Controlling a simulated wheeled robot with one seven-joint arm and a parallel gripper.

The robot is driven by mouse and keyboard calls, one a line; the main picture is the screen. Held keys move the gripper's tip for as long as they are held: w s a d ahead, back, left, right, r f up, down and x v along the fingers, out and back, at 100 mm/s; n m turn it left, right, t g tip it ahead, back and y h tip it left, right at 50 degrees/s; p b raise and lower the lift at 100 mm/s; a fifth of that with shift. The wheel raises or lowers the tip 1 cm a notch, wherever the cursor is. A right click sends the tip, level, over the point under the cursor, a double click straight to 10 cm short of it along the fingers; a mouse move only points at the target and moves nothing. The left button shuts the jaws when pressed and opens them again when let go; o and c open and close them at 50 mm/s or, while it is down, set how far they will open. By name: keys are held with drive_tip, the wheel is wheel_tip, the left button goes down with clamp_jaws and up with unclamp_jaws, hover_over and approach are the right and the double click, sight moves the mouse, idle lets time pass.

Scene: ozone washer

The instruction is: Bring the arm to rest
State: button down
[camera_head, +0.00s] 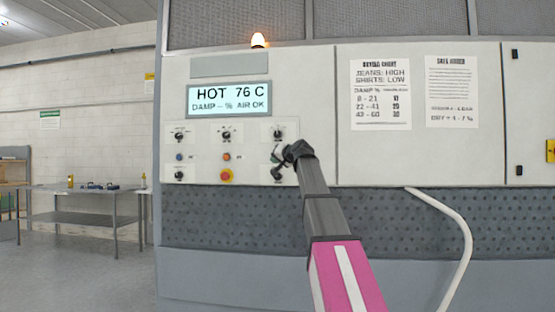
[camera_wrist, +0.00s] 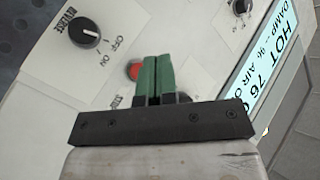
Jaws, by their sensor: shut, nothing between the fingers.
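My arm reaches up from the bottom of the head view to the washer's control panel (camera_head: 203,150). My gripper (camera_head: 276,155) is in front of the panel's right column, between the upper right knob (camera_head: 278,134) and the lower right knob (camera_head: 277,174). In the wrist view the green fingers of my gripper (camera_wrist: 157,58) are together with nothing between them. They partly cover a red control (camera_wrist: 133,70). A black knob (camera_wrist: 83,32) marked OFF and ON is to their left. I cannot tell whether the fingertips touch the panel.
The display (camera_head: 229,99) reads HOT 76 C, DAMP -- %, AIR OK. An orange lamp (camera_head: 258,40) glows on top. Two paper charts (camera_head: 381,95) hang at the right. A white hose (camera_head: 462,230) curves down below them. A metal table (camera_head: 85,218) and open floor are at the left.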

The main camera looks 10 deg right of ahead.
idle(0.4)
drive_tip(key=s+a+f+g+h, duration=0.1)
drive_tip(key=s+f+g, duration=0.15)
drive_tip(key=f, duration=1.25)
drive_tip(key=s+f+g+h, duration=0.1)
drive_tip(key=s+f+g, duration=0.15)
drive_tip(key=f, duration=1.35)
drive_tip(key=s+a+f+g+h, duration=0.15)
drive_tip(key=s+f, duration=0.25)
drive_tip(key=f, duration=1.1)
drive_tip(key=s+d+f+n+g+h, duration=0.2)
drive_tip(key=s+f+g, duration=0.6)
drive_tip(key=s+f, duration=1.8)
wheel_tip(320, 180, down, 4)
drive_tip(key=shift+d+r+h, duration=0.15)
drive_tip(key=shift+d+h, duration=0.25)
drive_tip(key=shift+h, duration=0.55)
